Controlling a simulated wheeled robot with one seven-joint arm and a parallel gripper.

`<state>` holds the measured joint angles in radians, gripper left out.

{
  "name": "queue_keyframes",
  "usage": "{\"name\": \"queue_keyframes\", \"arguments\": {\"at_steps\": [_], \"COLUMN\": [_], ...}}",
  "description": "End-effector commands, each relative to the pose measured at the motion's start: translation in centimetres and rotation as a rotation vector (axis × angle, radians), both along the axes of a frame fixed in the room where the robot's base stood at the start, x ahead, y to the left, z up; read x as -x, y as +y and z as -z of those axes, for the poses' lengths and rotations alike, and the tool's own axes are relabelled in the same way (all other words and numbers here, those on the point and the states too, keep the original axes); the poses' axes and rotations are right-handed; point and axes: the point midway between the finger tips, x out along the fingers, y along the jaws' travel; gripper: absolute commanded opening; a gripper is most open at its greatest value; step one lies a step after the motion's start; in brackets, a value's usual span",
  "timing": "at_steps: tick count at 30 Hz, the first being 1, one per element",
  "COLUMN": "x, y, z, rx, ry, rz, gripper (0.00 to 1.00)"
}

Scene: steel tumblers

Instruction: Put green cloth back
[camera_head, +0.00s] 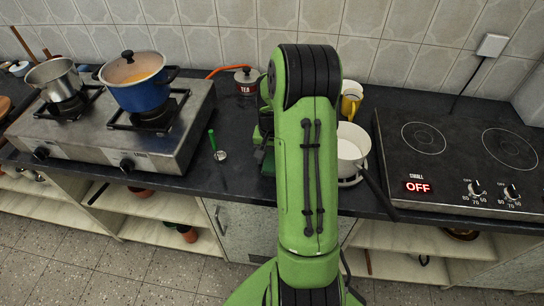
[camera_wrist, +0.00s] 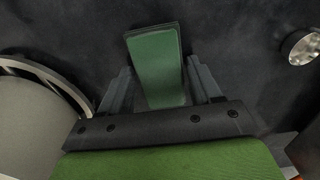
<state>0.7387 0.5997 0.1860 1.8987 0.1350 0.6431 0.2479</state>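The green cloth (camera_wrist: 155,62) shows in the wrist view as a flat, folded dark green rectangle over the dark counter. My gripper (camera_wrist: 160,64) has its two fingers apart, one on each side of the cloth. The fingertips lie very close to its side edges, and I cannot tell whether they press on it. The cloth's far end reaches past the fingertips. In the head view a bit of the cloth (camera_head: 268,164) shows low beside my arm, which hides most of it and the fingers.
A white pot (camera_head: 352,146) stands close to the right of my arm, with a yellow mug (camera_head: 351,97) behind it. A TEA tin (camera_head: 247,82) stands behind. A green-handled utensil (camera_head: 217,149) lies to the left. The gas stove (camera_head: 183,142) and electric hob (camera_head: 420,190) flank this space.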

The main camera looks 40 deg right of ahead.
Motion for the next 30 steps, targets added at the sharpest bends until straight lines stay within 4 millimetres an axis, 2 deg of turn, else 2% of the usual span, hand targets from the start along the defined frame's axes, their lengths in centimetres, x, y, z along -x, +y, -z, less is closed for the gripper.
{"name": "queue_keyframes", "arguments": {"at_steps": [1, 2, 11, 14, 21, 24, 30], "x": [0.0, 0.0, 0.0, -0.1, -0.1, 0.0, 0.0], "y": [0.0, 0.0, 0.0, -0.1, -0.1, 0.0, 0.4], "z": [0.0, 0.0, -0.4, -1.9, -8.6, -10.7, -12.9], "rx": [0.0, 0.0, 0.001, 0.003, 0.004, 0.003, 0.005], "ry": [0.0, 0.0, -0.001, -0.004, -0.004, -0.003, -0.005], "rz": [0.0, 0.0, 0.0, 0.0, 0.001, 0.0, -0.011], "gripper": [0.71, 0.75, 0.75, 0.75, 0.75, 0.75, 0.75]}}
